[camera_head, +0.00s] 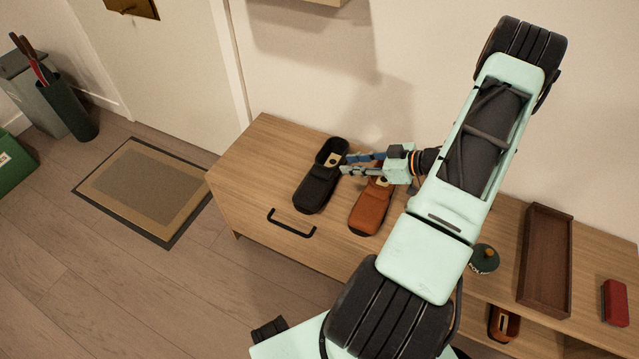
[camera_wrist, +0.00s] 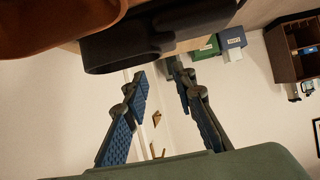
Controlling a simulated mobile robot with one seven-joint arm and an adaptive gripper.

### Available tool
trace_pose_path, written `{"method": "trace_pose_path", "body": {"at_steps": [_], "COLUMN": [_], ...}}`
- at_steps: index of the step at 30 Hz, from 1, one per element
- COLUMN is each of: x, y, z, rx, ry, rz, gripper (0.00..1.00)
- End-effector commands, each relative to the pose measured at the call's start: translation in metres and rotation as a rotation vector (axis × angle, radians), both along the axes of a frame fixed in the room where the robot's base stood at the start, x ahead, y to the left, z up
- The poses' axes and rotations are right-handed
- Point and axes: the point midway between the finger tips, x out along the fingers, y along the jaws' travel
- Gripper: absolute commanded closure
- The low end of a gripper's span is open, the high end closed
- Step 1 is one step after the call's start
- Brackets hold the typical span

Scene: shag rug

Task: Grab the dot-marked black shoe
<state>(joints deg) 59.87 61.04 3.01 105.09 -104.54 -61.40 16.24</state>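The black shoe (camera_head: 317,182) lies on the wooden cabinet top with a pale patch inside its opening near the wall end. The black shoe (camera_wrist: 120,50) is at the top of that view, beyond the fingertips; contact cannot be told.
A brown shoe (camera_head: 369,210) lies just right of the black one. A green round object (camera_head: 484,259), a wooden tray (camera_head: 546,260) and a red box (camera_head: 615,303) are farther right. The cabinet top (camera_head: 262,165) left of the black shoe is clear. The wall is close behind.

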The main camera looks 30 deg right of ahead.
Motion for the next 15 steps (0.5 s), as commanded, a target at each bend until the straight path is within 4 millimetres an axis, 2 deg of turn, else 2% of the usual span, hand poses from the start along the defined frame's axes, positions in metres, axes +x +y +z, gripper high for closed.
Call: {"method": "trace_pose_path", "body": {"at_steps": [6,11,15], "x": [0.024,0.033,0.044], "y": [0.019,0.028,0.040], "z": [-0.018,-0.029,-0.044], "rx": [-0.001,0.000,0.000], "ry": [-0.001,0.000,0.000], "rz": [0.002,0.000,0.000], "gripper": [0.75,0.75,0.75]}}
